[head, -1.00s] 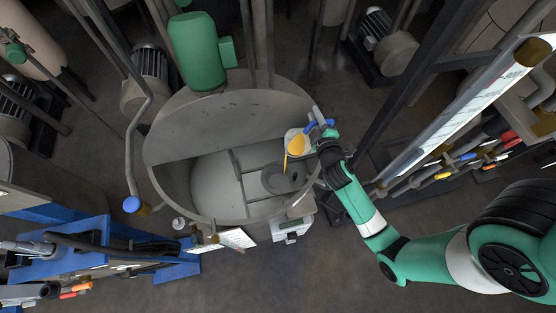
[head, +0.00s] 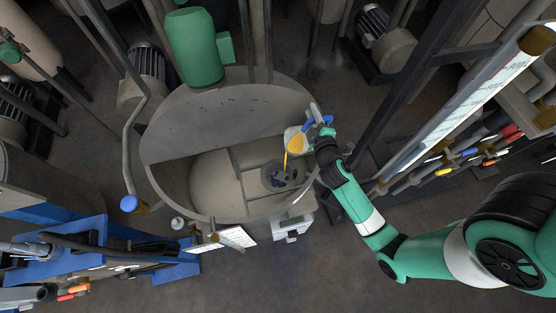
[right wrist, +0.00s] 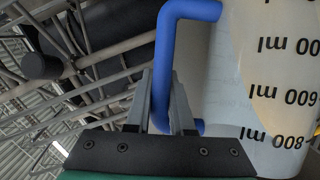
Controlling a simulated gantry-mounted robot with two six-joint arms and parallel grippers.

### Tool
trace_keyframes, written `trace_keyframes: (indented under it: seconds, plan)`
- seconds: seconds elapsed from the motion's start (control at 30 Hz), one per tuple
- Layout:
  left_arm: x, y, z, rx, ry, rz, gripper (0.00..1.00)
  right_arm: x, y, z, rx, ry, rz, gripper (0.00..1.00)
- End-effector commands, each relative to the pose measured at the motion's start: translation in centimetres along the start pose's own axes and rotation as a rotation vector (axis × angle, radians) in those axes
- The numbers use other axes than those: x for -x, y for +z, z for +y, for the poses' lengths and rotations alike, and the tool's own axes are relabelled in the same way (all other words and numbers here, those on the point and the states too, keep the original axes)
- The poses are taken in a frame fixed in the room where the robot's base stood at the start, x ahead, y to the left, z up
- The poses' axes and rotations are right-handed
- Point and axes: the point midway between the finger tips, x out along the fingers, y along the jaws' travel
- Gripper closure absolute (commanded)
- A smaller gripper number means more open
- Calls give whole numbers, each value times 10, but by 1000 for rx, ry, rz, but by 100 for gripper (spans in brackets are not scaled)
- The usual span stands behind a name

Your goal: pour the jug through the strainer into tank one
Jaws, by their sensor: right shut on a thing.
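The jug (head: 291,132) is translucent white with a blue handle (head: 319,123). It is tipped over the right part of the round grey tank (head: 160,200), and an orange-yellow stream (head: 285,164) falls from it. The stream runs into the dark round strainer (head: 271,188) at the tank's opening. My right gripper (head: 316,117) is shut on the jug's handle. In the right wrist view, my right gripper's fingers (right wrist: 163,112) stand on both sides of the blue handle, beside the jug's wall (right wrist: 228,85) with upside-down volume marks. My left gripper is not in view.
A white sheet (head: 237,237) and a small scale-like device (head: 291,227) sit at the tank's front. A dark upright post stands right of the jug. Pipes with coloured valves line the far right.

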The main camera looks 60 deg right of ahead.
Motion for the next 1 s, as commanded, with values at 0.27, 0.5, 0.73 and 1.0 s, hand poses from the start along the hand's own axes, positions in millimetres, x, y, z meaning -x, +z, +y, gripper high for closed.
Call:
trace_keyframes:
  seconds: [0.27, 0.5, 0.73, 1.0]
  plan:
    - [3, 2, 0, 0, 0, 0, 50, 1, 0, 1, 20, 13, -1, 100]
    - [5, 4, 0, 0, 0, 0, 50, 1, 0, 1, 40, 22, -4, 100]
    - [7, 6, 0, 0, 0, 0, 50, 2, 1, 1, 58, 30, -7, 100]
    - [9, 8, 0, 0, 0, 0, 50, 2, 2, 1, 80, 40, -11, 100]
